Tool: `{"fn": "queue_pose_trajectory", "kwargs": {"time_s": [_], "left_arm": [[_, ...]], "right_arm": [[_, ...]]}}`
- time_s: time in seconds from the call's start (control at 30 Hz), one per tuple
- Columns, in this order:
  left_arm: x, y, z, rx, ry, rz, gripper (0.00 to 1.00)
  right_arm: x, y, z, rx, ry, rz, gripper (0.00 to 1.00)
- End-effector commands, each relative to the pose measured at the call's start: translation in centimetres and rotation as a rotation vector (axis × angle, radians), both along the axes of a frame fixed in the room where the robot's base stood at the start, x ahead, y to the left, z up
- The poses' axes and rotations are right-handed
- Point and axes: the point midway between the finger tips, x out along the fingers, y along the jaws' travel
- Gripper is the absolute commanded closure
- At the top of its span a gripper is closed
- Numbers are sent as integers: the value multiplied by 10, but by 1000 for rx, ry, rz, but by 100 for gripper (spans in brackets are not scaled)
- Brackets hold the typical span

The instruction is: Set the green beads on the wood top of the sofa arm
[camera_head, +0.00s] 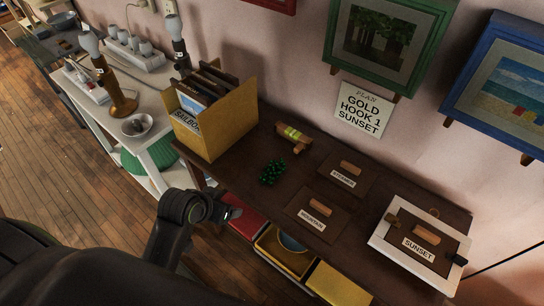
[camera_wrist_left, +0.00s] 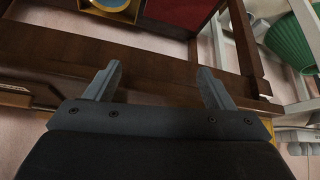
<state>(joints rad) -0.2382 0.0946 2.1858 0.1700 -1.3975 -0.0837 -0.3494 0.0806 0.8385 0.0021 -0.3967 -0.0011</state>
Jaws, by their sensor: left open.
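The green beads (camera_head: 272,172) lie in a small dark-green heap on the dark wood cabinet top (camera_head: 240,167), left of the label plates. My left gripper (camera_head: 230,212) is low by the cabinet's front edge, in front of and below the beads, and apart from them. In the left wrist view my left gripper (camera_wrist_left: 158,80) has its two fingers wide apart with nothing between them. The beads do not show in that view. I cannot make out the sofa arm in either view. My right gripper is not in view.
A yellow box (camera_head: 216,125) of framed pictures stands left of the beads. A wooden piece with a green band (camera_head: 293,136) lies behind them. A white framed board (camera_head: 415,250) is at the right. Below the front edge are red and yellow trays (camera_head: 283,257). A white table (camera_head: 150,105) stands left.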

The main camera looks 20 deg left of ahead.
Motion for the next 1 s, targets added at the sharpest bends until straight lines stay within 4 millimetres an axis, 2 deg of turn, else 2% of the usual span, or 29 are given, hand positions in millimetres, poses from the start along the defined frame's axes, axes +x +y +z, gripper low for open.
{"fn": "queue_pose_trajectory", "kwargs": {"time_s": [0.03, 0.37, 0.47, 0.67, 0.8, 1.0], "left_arm": [[-1, 2, 14, 7, 45, 15, 24], [-22, 15, 28, 65, 326, 117, 24], [11, 1, 34, 52, 361, 100, 24], [69, -30, 69, 41, 456, 57, 24], [111, -57, 109, 48, 531, 16, 24], [152, -90, 167, 76, 623, -33, 24]], "right_arm": [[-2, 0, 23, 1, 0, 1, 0], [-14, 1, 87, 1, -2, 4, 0], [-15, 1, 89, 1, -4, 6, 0], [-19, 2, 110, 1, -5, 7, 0], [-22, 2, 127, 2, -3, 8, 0], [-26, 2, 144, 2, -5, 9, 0]]}}
